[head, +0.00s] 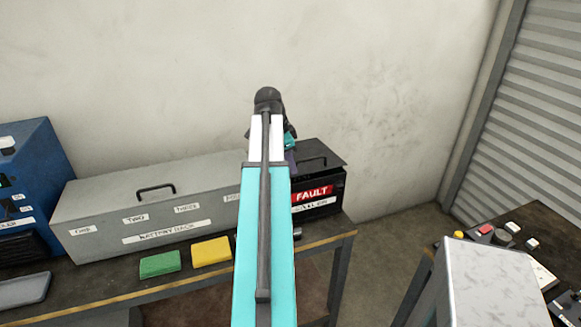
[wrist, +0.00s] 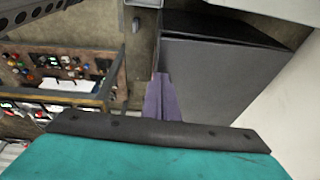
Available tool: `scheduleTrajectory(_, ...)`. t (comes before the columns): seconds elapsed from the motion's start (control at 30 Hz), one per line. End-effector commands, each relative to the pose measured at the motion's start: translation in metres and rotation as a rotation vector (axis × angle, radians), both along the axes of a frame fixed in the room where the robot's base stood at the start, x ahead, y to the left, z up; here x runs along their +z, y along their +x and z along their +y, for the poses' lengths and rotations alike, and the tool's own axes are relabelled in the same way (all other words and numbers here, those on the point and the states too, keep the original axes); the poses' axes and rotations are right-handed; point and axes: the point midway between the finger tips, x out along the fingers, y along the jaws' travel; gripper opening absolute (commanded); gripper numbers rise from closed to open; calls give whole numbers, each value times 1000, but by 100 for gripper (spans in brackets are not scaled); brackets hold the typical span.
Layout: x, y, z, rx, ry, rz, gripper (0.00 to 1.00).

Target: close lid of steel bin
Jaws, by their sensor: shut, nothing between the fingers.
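A pale, speckled metal box-like shape (head: 488,285) stands at the lower right of the head view, cut off by the bottom edge. I cannot tell whether it is the steel bin, and no open lid is clearly recognisable. My gripper's purple fingers (wrist: 160,98) are together and empty in the wrist view. They are beside a dark grey box (wrist: 212,78) with a black top; I cannot tell whether they touch it. In the head view my teal and white arm hides most of the gripper, which is near the black box marked FAULT (head: 325,186).
A long grey battery rack (head: 150,212) with a handle stands on the bench at left, next to a blue cabinet (head: 35,185). Green (head: 160,263) and yellow (head: 211,250) blocks lie in front. A button panel (head: 508,240) is at right. The wall is close behind.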

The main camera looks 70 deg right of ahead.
Motion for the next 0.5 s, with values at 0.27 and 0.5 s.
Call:
scheduleTrajectory(0.27, 23, 3, -1, 4, 1, -1, 0)
scheduleTrajectory(0.5, 41, 6, -1, 8, -2, -2, 0)
